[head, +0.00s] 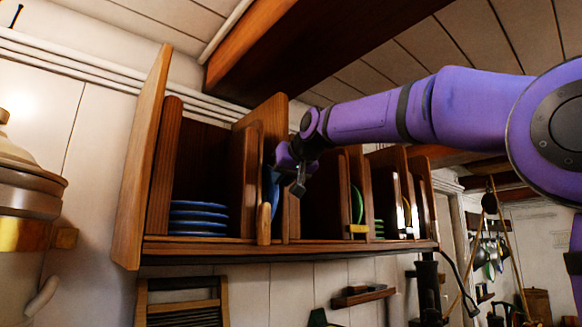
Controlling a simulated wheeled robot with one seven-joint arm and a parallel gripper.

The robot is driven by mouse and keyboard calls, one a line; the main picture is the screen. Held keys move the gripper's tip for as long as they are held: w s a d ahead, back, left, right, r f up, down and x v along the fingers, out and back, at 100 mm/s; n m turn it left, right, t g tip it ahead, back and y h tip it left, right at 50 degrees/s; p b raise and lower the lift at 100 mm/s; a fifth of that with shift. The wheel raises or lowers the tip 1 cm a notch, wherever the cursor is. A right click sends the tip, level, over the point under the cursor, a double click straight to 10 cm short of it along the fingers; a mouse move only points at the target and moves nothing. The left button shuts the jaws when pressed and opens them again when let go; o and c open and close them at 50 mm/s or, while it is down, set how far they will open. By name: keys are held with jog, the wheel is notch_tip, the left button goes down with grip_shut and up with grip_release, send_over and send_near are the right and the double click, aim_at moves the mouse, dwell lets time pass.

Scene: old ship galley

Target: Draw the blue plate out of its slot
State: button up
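A blue plate (271,190) stands upright in a narrow slot of the wooden wall rack (200,246), between two wooden dividers. Only part of its edge shows; the rest is hidden by the dividers and my gripper. My gripper (291,172) is at the front of that slot, just right of the plate's upper part. The fingers are small and dark, and I cannot tell whether they touch the plate or how far apart they are.
Several blue plates (199,217) lie stacked in the left compartment. A green plate (357,204) stands upright further right, beside stacked green plates (379,229). A ceiling beam (265,50) hangs above the rack. A metal urn (25,190) stands at far left.

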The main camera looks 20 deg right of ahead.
jog(key=shift+x, duration=1.2)
grip_shut()
jog(key=shift+r, duration=0.1)
jog(key=shift+s+d, duration=0.2)
jog(key=shift+s, duration=0.45)
jog(key=shift+s+d, duration=0.25)
jog(key=shift+s, duration=0.35)
jog(key=shift+s+d, duration=0.2)
jog(key=shift+s, duration=0.45)
jog(key=o, duration=0.7)
grip_release()
